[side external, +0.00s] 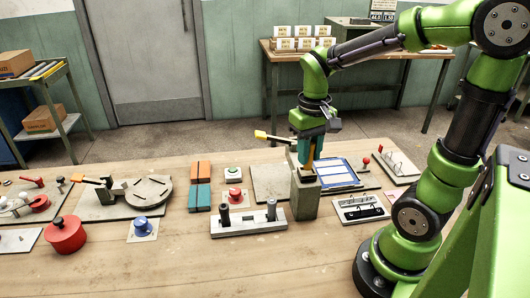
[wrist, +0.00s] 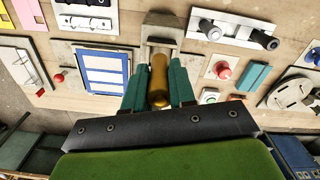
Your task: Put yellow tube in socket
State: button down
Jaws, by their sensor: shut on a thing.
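The yellow tube (wrist: 159,78), a brass-gold cylinder, is held between the teal fingers of my gripper (wrist: 158,86) in the wrist view. In the side view, my gripper (side external: 308,148) points down and is shut on the tube (side external: 310,157), whose lower part shows below the fingers. The socket appears to be the upright grey block (side external: 305,198) directly under it. The block also shows at the tube's far end in the wrist view (wrist: 165,32). The tube's lower end is at the block's top; I cannot tell whether it is inside or just above.
A grey plate with two dark pegs (side external: 248,219) lies left of the block. A blue-and-white panel (side external: 338,172) and a plate with black parts (side external: 360,209) lie to its right. A yellow-ended lever (side external: 268,136) stands behind. Bare wood is free in front.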

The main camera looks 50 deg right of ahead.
jog(key=shift+f, duration=0.7)
dwell(0.9)
jog(key=c, duration=0.8)
grip_release()
jog(key=shift+c, duration=0.2)
notch_tip(320, 180, up, 17)
jog(key=s+a+f+n+t+y, duration=0.1)
jog(key=s+a+f+t+y, duration=0.1)
jog(key=a+f+t, duration=0.5)
jog(key=a+f, duration=0.1)
jog(key=a, duration=0.1)
jog(key=shift+s+a, duration=0.25)
jog(key=shift+a, duration=0.1)
